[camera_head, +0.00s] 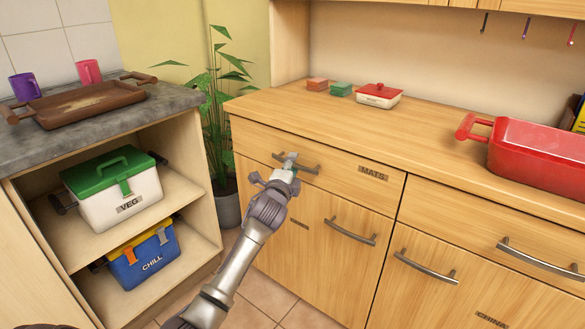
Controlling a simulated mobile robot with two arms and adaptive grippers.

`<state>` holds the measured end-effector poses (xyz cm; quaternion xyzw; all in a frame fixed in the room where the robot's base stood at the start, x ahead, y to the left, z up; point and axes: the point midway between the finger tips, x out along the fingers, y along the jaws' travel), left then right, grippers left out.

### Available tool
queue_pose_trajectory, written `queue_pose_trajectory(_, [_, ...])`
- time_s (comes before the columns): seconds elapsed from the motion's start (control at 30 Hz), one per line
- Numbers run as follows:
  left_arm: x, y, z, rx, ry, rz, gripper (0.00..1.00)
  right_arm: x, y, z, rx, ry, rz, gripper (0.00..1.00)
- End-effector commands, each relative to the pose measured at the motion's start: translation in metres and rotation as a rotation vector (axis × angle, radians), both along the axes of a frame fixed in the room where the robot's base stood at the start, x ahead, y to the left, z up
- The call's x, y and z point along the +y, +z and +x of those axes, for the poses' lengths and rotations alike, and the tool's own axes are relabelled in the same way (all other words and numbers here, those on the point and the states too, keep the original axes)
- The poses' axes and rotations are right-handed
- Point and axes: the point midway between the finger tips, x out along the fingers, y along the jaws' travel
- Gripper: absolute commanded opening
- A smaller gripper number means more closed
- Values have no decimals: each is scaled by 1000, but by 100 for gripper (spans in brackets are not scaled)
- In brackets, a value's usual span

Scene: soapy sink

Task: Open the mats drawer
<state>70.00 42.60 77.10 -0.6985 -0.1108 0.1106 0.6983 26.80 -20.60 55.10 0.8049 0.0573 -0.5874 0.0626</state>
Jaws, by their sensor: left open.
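The mats drawer (335,178) is the wooden drawer front below the left end of the counter. It carries a dark MATS label (372,173) and looks shut, flush with the cabinet. Its metal bar handle (310,169) is partly hidden behind my left gripper. My left gripper (289,163) is open and at the handle, with its fingers overlapping the bar. I cannot tell whether they touch it. My left arm reaches up to it from the bottom of the view. My right gripper is not in view.
Cupboard doors with bar handles (350,232) lie below the drawer. A red tub (540,150) and a red-lidded dish (379,95) stand on the counter. A potted plant (228,208) and an open shelf with cool boxes (125,205) are at left. Tiled floor lies in front.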

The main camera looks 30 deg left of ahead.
Motion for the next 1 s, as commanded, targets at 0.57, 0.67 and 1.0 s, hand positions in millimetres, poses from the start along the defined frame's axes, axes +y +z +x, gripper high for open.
queue_pose_trajectory(0.57, [2,0,7,1,0,0,12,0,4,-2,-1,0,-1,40])
queue_pose_trajectory(0.67, [2,0,7,1,0,0,0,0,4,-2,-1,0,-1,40])
queue_pose_trajectory(1.0, [2,0,7,1,0,1,0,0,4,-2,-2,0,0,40])
